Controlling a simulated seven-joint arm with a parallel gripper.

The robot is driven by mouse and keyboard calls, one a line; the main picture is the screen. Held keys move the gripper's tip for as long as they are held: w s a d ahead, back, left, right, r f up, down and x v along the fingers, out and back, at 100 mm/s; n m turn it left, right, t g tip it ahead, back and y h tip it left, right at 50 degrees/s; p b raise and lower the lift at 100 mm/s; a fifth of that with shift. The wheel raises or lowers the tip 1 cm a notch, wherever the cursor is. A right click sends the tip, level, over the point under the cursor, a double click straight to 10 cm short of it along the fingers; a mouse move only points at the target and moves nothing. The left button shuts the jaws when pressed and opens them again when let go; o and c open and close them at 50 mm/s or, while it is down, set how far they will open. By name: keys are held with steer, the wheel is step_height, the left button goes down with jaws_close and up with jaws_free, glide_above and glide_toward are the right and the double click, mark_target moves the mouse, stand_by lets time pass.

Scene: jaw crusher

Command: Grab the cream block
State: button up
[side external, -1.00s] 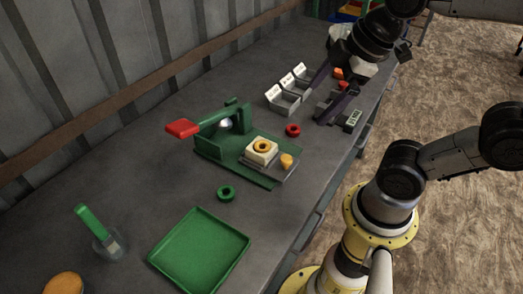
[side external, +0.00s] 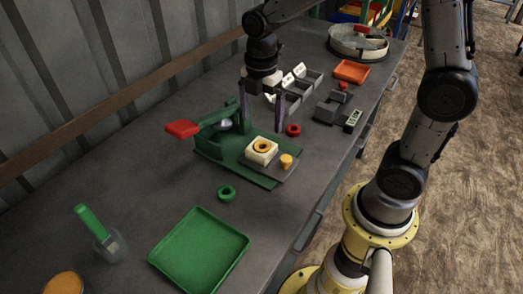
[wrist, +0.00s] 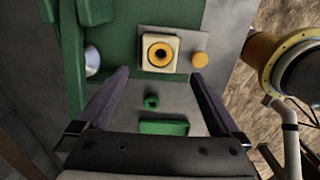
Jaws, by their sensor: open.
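The cream block (side external: 259,158) sits on the grey plate of the green crusher (side external: 208,150), with an orange ring (side external: 263,146) on its top. In the wrist view the cream block (wrist: 148,64) lies just ahead of the fingertips, roughly centred between them. An orange knob (side external: 286,160) stands beside it on the plate. My gripper (side external: 261,124) is open and empty, pointing down above and behind the block. It also shows in the wrist view (wrist: 160,75), fingers wide apart and not touching the block.
The crusher's red handle (side external: 182,129) sticks out to the left. A red ring (side external: 293,130) and a green ring (side external: 227,192) lie beside the crusher. White-labelled bins (side external: 301,88) stand behind my gripper.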

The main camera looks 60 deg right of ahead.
mark_target(261, 146)
step_height(261, 146, down, 9)
steer(key=shift+f, duration=0.2)
steer(key=shift+r, duration=0.1)
steer(key=c, duration=1.5)
